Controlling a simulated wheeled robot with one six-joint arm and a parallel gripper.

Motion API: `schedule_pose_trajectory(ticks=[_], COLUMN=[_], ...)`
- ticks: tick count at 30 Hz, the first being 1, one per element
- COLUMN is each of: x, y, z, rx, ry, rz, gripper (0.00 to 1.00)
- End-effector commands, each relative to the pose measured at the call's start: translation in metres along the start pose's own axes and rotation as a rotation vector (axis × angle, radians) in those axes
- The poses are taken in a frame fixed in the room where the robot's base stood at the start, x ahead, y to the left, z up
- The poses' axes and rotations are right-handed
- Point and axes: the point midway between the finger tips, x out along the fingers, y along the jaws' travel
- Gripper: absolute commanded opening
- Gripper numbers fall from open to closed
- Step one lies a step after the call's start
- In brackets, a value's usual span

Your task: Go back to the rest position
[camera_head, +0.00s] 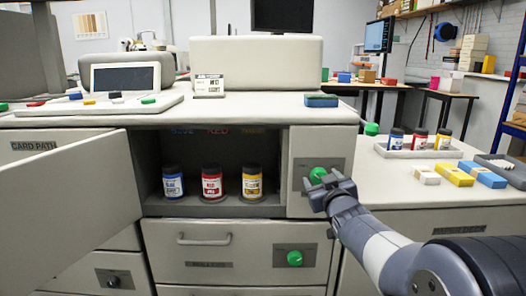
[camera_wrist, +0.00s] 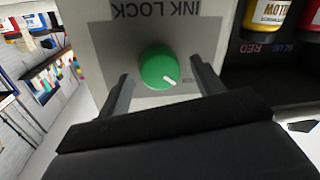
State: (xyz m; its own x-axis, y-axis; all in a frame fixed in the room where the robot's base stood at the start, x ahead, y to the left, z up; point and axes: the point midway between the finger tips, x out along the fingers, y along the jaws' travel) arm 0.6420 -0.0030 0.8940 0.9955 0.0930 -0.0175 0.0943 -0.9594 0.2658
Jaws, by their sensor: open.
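My gripper (camera_head: 331,189) is at the front of the machine, close to the green ink lock knob (camera_head: 318,175). In the wrist view, the open fingers of my gripper (camera_wrist: 160,90) stand on either side of the green knob (camera_wrist: 159,68). Whether they touch it cannot be told. The knob has a white mark pointing to the lower right in that view. It sits on a grey panel (camera_wrist: 110,42) lettered INK LOCK, which appears upside down. My arm reaches in from the lower right of the head view.
The ink compartment stands open, its door (camera_head: 70,195) swung out left. Blue (camera_head: 173,183), red (camera_head: 212,184) and yellow (camera_head: 252,183) bottles stand inside. A second green knob (camera_head: 295,258) is below. The right counter holds a tray (camera_head: 415,152) of bottles and several boxes (camera_head: 455,175).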

Motion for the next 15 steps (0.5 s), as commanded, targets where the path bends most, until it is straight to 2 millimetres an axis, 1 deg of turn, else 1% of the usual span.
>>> schedule_pose_trajectory(ticks=[5,15], x=[0.000,-0.060], y=[0.001,0.001], z=[-0.001,0.000], rx=[0.190,0.190], ry=[0.015,0.019], rz=[0.003,0.003], gripper=[0.64,0.64])
